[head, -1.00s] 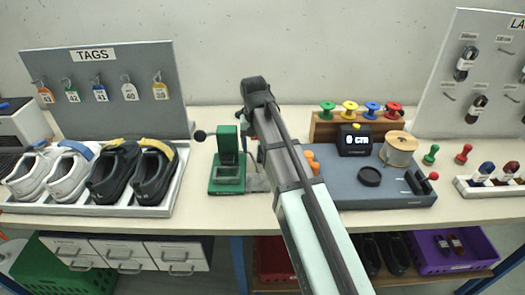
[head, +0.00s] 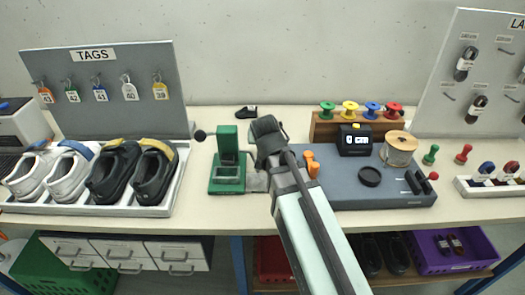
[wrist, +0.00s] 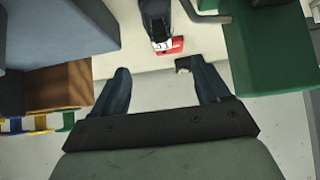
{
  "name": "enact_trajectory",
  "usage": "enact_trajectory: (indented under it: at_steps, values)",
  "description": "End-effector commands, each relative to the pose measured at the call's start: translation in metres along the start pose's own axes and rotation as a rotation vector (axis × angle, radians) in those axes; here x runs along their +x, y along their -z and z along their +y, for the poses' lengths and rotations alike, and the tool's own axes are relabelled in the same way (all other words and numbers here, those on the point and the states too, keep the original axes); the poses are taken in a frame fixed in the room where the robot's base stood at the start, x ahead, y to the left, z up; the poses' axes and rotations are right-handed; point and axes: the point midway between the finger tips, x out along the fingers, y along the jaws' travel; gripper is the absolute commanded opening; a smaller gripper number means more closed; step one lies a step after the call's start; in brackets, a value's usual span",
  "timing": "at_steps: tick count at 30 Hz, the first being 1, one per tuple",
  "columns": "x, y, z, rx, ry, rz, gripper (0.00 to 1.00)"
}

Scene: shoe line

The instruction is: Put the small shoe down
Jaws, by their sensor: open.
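A small dark shoe (head: 246,112) lies on the table near its back edge, behind the green press, in the head view. My gripper (head: 264,132) is nearer the front than this shoe, beside the press, and apart from it in the picture. In the wrist view my gripper (wrist: 162,80) is open, with nothing between its fingers. A small dark and pale piece shows by the right fingertip there; I cannot tell whether it is part of the shoe. A black object with a red and white end (wrist: 166,38) lies ahead of the fingers.
The green press (head: 228,167) stands left of my gripper and the grey console (head: 380,185) right. A wooden spool rack (head: 328,127) stands at the back. A tray (head: 108,210) of several shoes is at left. Bare table lies around the small shoe.

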Motion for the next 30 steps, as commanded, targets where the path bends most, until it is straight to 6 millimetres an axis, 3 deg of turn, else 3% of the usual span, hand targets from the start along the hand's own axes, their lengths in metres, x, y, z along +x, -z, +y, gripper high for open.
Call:
enact_trajectory:
  at_steps: [12, 23, 30]
  values:
    - [0.06, 0.0, -0.001, 0.0, 0.0, -0.003, 0.76]
    - [0.075, -0.001, -0.001, 0.0, 0.0, -0.002, 0.76]
    - [0.102, -0.005, -0.004, 0.0, -0.001, -0.003, 0.76]
